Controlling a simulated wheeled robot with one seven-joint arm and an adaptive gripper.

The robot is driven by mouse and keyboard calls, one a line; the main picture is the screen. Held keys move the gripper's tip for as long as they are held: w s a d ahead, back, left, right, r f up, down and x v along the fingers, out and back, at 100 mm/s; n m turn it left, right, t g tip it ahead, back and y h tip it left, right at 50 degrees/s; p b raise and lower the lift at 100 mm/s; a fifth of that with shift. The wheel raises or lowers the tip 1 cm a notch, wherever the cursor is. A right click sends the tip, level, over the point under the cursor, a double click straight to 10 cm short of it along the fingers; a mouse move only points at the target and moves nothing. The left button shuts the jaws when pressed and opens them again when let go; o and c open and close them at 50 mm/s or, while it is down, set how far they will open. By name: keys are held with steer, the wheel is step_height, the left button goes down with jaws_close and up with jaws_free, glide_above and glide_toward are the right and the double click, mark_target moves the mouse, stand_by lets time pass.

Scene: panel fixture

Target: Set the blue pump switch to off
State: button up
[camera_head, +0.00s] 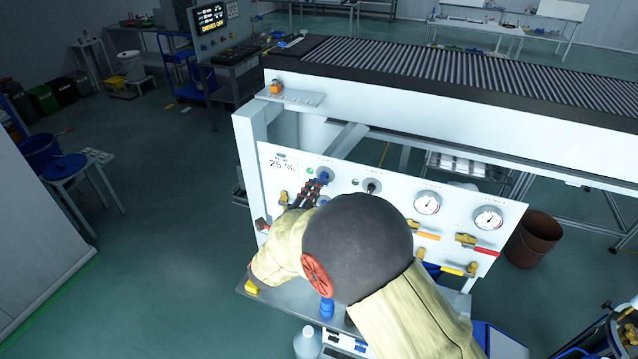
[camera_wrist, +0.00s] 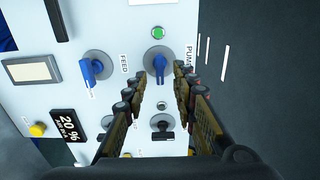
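The blue pump switch (camera_wrist: 160,64) is a blue handle on a round grey base, beside the label PUMP. A green lamp (camera_wrist: 158,32) is just above it in the wrist view. Its handle lies roughly up and down in that view. My gripper (camera_wrist: 158,80) is open, with one finger on each side of the handle's lower end; gaps show, and I cannot tell contact. In the head view a blue switch (camera_head: 324,174) shows at the tips of my gripper (camera_head: 316,183), partly hidden by it.
A second blue switch (camera_wrist: 95,68), near the label FEED, is left of the pump switch. A black switch (camera_wrist: 162,131) is below, between my fingers. The white panel (camera_head: 335,168) also carries gauges (camera_head: 428,202) and yellow-handled valves (camera_head: 427,235). A conveyor (camera_head: 470,75) stands behind.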

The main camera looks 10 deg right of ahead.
mark_target(322, 180)
steer(key=x, duration=0.5)
steer(key=shift+w+d, duration=0.2)
steer(key=shift+w, duration=0.1)
steer(key=c, duration=0.3)
steer(key=c, duration=0.4)
jaws_close()
